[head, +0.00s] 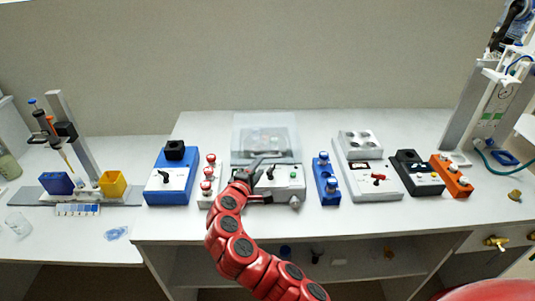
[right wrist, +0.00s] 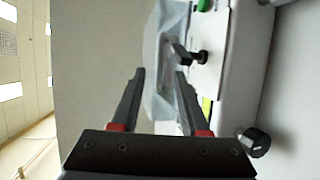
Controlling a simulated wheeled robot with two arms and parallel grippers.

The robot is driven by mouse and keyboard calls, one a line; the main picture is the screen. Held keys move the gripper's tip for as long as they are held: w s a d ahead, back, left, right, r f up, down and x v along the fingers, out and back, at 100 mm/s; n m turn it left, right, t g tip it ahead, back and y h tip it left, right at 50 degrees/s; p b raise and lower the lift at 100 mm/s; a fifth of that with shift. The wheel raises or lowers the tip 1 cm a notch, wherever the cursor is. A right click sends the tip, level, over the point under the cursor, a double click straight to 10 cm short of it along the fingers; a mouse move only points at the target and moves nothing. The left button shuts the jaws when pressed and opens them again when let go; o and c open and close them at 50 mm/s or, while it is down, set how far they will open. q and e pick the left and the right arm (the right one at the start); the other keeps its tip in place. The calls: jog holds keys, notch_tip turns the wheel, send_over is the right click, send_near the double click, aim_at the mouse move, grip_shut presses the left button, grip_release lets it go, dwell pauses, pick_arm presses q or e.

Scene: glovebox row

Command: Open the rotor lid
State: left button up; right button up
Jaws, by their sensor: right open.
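The rotor lid (head: 265,122) is a clear, boxy cover over the back of a white bench device (head: 290,184) in the middle of the row. A dark rotor shape shows dimly through it. In the right wrist view the lid (right wrist: 153,60) is a pale see-through shape beside the white housing (right wrist: 235,70). My right gripper (head: 257,165) is at the device's front left, close to the lid's front edge. In the right wrist view its two fingers (right wrist: 160,74) are apart with nothing clearly held between them. I cannot tell whether they touch the lid. My left gripper is out of view.
A red-button box (head: 208,175) stands close on the left, a blue one (head: 326,180) on the right. A blue device (head: 170,185) stands farther left.

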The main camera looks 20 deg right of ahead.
aim_at(267, 157)
jog(key=shift+p+x, duration=0.65)
jog(key=shift+x, duration=3.2)
jog(key=shift+c, duration=0.2)
grip_shut()
